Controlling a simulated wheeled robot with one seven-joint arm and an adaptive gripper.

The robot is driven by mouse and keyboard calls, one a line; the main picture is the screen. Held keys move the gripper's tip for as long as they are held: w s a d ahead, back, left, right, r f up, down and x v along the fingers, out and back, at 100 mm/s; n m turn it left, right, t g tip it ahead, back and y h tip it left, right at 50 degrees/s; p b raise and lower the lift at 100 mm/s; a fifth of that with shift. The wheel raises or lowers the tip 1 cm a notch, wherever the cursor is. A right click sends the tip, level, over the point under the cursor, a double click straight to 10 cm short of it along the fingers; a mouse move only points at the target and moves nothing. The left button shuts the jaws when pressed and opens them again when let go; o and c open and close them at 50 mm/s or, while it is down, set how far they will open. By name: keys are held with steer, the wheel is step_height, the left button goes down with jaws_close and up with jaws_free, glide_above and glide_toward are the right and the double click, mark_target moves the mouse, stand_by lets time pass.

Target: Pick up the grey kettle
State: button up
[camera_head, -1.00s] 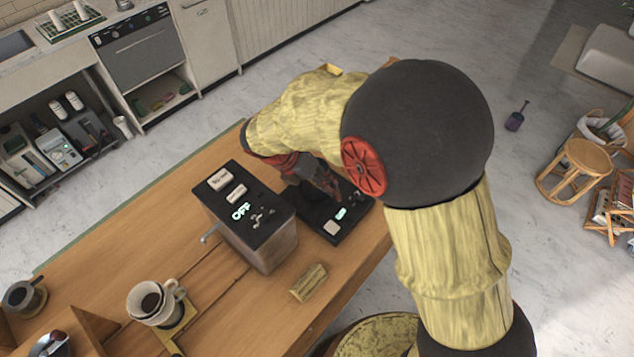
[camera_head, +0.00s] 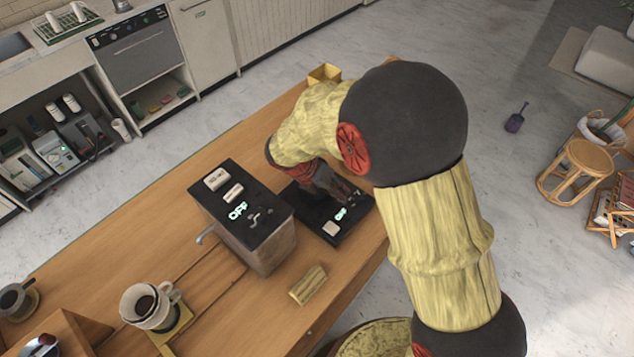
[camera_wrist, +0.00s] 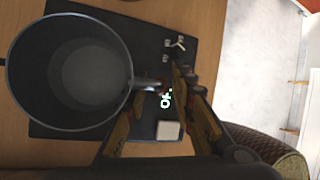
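The grey kettle (camera_wrist: 68,75) shows in the wrist view at the left, seen from above, open-topped and round. It stands over a black base plate (camera_wrist: 70,10) with a lit display and a pale button. A short handle piece juts from the kettle's rim toward my gripper (camera_wrist: 160,92). The two fingers look spread, one on each side of that handle; firm contact is not visible. In the head view my gripper (camera_head: 343,190) is low over the black base, and my arm hides most or all of the kettle.
A black-topped machine (camera_head: 242,215) with an OFF display stands close left of the base. A small wooden block (camera_head: 307,285) lies in front. A dripper with a cup (camera_head: 150,304) is at the lower left.

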steer(key=shift+c, duration=1.1)
steer(key=c, duration=0.4)
jaws_close()
